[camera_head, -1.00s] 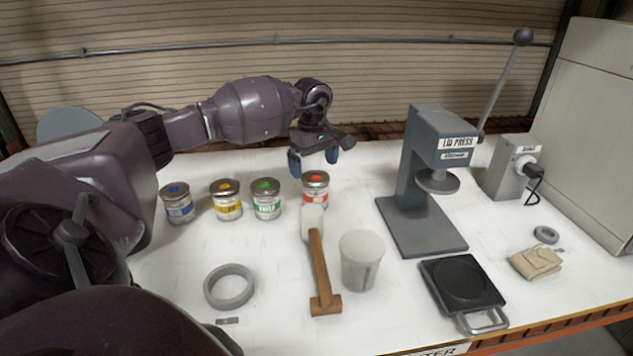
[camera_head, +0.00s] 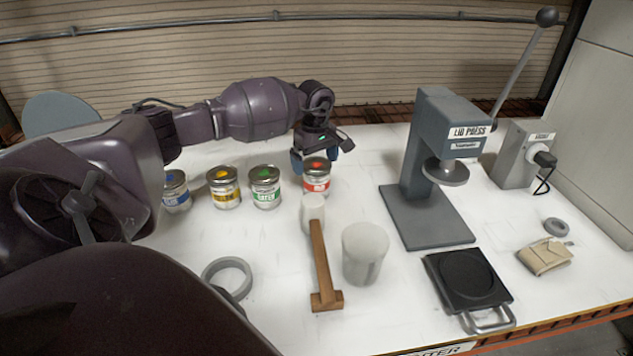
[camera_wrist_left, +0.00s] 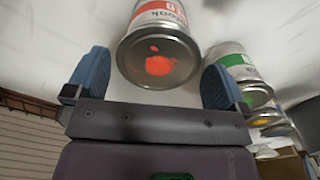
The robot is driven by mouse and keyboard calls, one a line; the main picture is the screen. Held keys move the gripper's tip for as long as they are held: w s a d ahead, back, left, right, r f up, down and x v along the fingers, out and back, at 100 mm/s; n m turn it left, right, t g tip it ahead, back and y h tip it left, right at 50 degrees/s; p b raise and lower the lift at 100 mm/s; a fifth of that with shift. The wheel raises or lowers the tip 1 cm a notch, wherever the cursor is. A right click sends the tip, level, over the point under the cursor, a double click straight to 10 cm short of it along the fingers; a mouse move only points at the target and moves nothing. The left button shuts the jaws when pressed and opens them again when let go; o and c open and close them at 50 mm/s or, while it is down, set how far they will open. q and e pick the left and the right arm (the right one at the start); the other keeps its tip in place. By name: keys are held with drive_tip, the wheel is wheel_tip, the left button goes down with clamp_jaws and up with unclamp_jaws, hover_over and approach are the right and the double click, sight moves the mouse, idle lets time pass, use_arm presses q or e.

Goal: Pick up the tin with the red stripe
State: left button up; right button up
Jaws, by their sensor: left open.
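The tin with the red stripe (camera_head: 316,177) stands upright on the white table, at the right end of a row of tins. It has a red dot on its lid. My left gripper (camera_head: 314,164) is open just behind and above it. In the left wrist view the red tin (camera_wrist_left: 158,50) lies between the two blue fingertips (camera_wrist_left: 155,78), with a gap to the finger on each side. I cannot tell how far the fingers reach down its sides. My right gripper is not in view.
The green tin (camera_head: 265,188), yellow tin (camera_head: 223,188) and blue tin (camera_head: 175,191) stand to the left. A mallet (camera_head: 322,262) and a cup (camera_head: 364,254) are in front. The lid press (camera_head: 430,221) stands to the right, with a black scale (camera_head: 468,283) before it.

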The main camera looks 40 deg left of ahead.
use_arm(q)
drive_tip(key=shift+d+f+p, duration=0.2)
drive_tip(key=shift+f+p, duration=0.1)
drive_tip(key=shift+f, duration=2.05)
drive_tip(key=shift+c, duration=0.3)
drive_tip(key=shift+r, duration=0.1)
drive_tip(key=c, duration=1.7)
